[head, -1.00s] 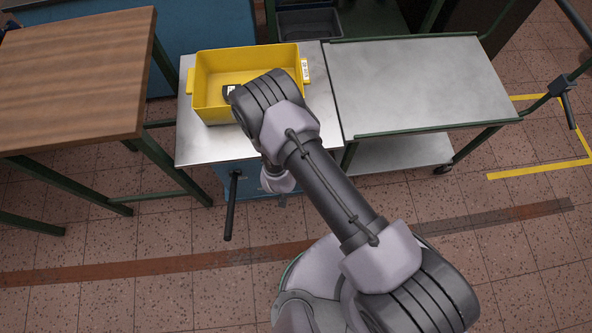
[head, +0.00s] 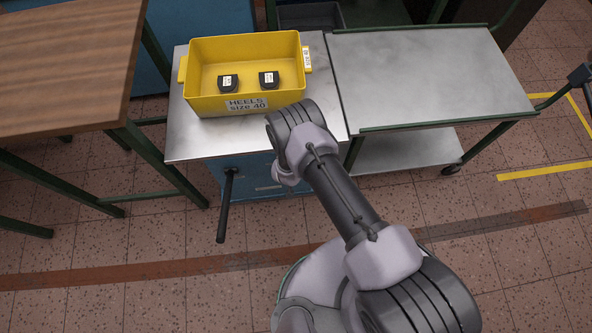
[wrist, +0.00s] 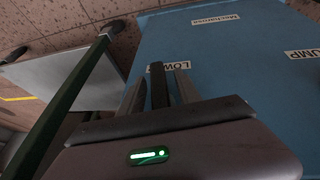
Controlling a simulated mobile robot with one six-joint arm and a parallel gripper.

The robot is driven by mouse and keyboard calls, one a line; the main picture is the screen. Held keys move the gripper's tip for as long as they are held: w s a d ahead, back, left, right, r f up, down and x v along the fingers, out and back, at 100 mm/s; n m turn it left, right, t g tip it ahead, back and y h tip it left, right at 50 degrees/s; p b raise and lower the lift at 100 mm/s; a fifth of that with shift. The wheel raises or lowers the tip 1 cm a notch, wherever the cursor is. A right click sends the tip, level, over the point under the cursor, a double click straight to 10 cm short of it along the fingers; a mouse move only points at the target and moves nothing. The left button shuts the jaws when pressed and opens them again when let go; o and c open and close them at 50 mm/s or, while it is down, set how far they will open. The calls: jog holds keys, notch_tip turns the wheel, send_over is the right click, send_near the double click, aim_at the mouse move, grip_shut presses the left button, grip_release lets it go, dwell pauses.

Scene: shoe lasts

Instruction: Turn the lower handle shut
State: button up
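A blue cabinet (head: 262,176) with a steel top (head: 190,140) stands in front of me; its front also fills much of the wrist view (wrist: 235,65). In the wrist view a dark bar (wrist: 158,80), apparently a handle, stands between the two grey fingers of my gripper (wrist: 160,88). A label starting "LOW" (wrist: 168,67) is partly hidden behind it. The fingers look parted, with narrow gaps beside the bar; contact is not clear. In the head view my arm hides the gripper. A long black lever (head: 226,205) sticks out from the cabinet front, left of my arm.
A yellow bin (head: 235,105) labelled "HEELS size 40" holds two black heels (head: 228,83) on the cabinet top. A grey trolley (head: 420,80) stands close on the right, a wooden table (head: 65,60) on the left. The tiled floor before the lever is clear.

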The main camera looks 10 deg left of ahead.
grip_shut()
jog(key=shift+r+y+p, duration=0.3)
jog(key=shift+y+p, duration=0.1)
jog(key=shift+p, duration=0.6)
jog(key=shift+a+f+y+p, duration=0.1)
jog(key=shift+y+p, duration=0.3)
jog(key=shift+p, duration=0.35)
jog(key=shift+f, duration=0.15)
grip_release()
